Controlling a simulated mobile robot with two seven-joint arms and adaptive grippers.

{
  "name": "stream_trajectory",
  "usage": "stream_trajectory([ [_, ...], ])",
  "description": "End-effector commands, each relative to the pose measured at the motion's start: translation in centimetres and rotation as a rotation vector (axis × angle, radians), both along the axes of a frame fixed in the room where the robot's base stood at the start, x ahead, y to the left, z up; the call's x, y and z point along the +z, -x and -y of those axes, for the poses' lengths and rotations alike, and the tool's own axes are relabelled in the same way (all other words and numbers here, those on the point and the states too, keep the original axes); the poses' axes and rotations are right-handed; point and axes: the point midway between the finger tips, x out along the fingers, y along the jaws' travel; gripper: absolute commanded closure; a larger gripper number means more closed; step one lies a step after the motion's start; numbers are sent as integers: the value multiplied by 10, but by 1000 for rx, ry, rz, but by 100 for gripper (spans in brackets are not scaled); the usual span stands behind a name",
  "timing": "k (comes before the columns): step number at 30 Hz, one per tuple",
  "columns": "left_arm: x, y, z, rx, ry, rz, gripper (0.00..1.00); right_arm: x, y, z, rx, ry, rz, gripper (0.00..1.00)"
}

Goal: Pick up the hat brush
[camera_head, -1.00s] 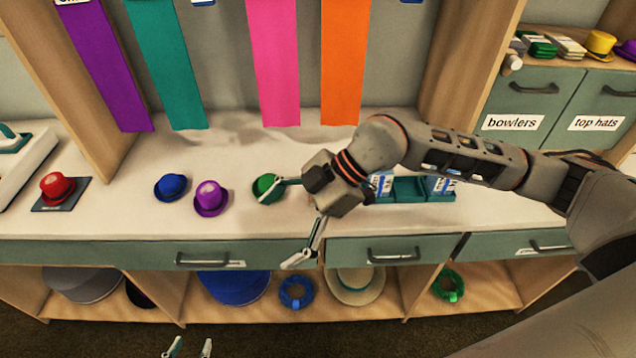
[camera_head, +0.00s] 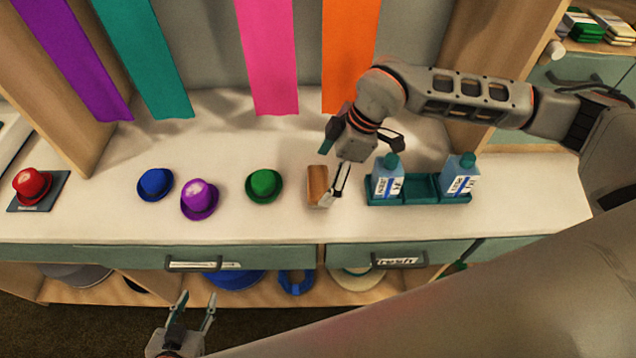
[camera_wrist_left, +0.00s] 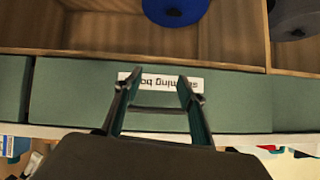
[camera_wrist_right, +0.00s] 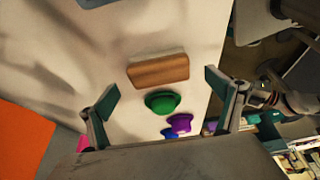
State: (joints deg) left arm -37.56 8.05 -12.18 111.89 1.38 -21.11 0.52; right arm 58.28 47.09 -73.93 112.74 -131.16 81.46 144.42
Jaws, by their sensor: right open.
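The hat brush (camera_head: 317,186), a wooden block with a paler side, lies on the white counter between the green hat and the bottle tray. It also shows in the right wrist view (camera_wrist_right: 158,70), ahead of the fingers. My right gripper (camera_head: 366,160) is open and empty, above and just right of the brush in the head view. One finger overlaps the brush's right edge there; I cannot tell whether it touches. My left gripper (camera_head: 196,300) is open and empty, low in front of the drawers. Its fingers also show in the left wrist view (camera_wrist_left: 157,84).
Green (camera_head: 264,185), purple (camera_head: 199,199) and blue (camera_head: 155,184) hats stand left of the brush. A red hat (camera_head: 32,184) sits on a dark pad. A green tray (camera_head: 418,188) with two bottles is close on the right. Ribbons hang behind.

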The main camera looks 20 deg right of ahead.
Motion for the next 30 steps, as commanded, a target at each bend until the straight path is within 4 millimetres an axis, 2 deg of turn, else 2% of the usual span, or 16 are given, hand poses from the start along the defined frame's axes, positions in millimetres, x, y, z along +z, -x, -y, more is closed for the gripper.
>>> stream_trajectory([
  [7,12,-5,0,0,2,13,60,-30,-3,-13,1,-1,-2,8],
  [16,15,-9,1,1,4,22,60,-36,-4,-15,0,-1,-1,8],
  [17,15,-9,1,1,4,22,60,-36,-4,-15,0,-1,-1,11],
  [21,15,-9,1,1,4,22,60,-36,-4,-15,0,-1,-1,47],
  [22,15,-9,1,1,4,22,60,-36,-4,-15,0,-1,-1,51],
  [30,15,-8,1,0,3,20,60,-35,-4,-15,0,-1,0,51],
])
